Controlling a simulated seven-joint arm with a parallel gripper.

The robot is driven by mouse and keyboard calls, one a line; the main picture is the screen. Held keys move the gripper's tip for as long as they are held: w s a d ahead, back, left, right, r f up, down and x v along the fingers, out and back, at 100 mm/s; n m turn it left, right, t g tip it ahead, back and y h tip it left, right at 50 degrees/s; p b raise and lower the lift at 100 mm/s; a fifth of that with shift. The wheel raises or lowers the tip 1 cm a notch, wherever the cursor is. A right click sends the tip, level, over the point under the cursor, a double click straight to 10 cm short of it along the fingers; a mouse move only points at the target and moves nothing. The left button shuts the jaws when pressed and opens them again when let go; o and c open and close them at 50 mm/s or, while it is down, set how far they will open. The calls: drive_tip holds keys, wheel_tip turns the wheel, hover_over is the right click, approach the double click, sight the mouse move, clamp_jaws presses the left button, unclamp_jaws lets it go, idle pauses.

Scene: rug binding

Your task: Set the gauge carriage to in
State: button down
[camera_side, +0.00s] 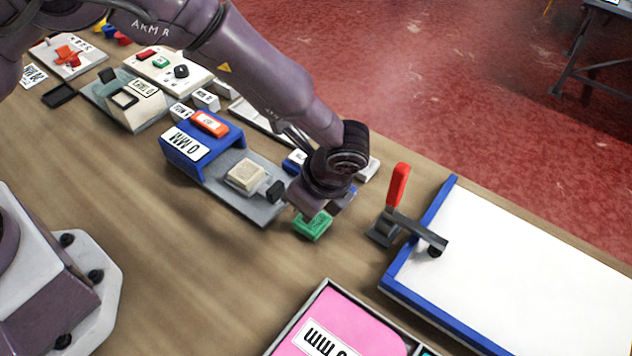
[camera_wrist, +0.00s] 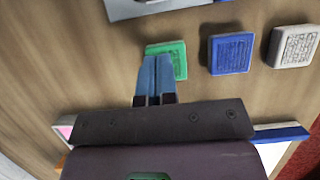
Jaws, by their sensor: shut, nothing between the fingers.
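The gauge seems to be the blue housing (camera_side: 231,137) labelled "0 MM", with an orange piece on top and a grey base plate (camera_side: 222,190). A cream block (camera_side: 246,176) with a black knob (camera_side: 275,191) sits on that plate, apart from the housing; it looks like the carriage. My gripper (camera_side: 309,214) is shut and empty, beyond the knob end of the plate. In the wrist view its blue fingertips (camera_wrist: 157,60) overlap a green block (camera_wrist: 180,62), also seen in the side view (camera_side: 313,229). I cannot tell whether they touch it.
A blue block (camera_wrist: 231,53) and a whitish block (camera_wrist: 293,46) stand beside the green one. A red-handled clamp (camera_side: 398,187) and blue-edged white board (camera_side: 520,250) are at right. A pink tray (camera_side: 345,318) is in front. Wood left of the base plate is clear.

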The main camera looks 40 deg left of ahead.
sight(236, 167)
drive_tip(key=a, duration=0.1)
drive_tip(key=a+f, duration=0.1)
drive_tip(key=a, duration=0.1)
drive_tip(key=shift+a, duration=0.7)
drive_tip(key=a, duration=1.1)
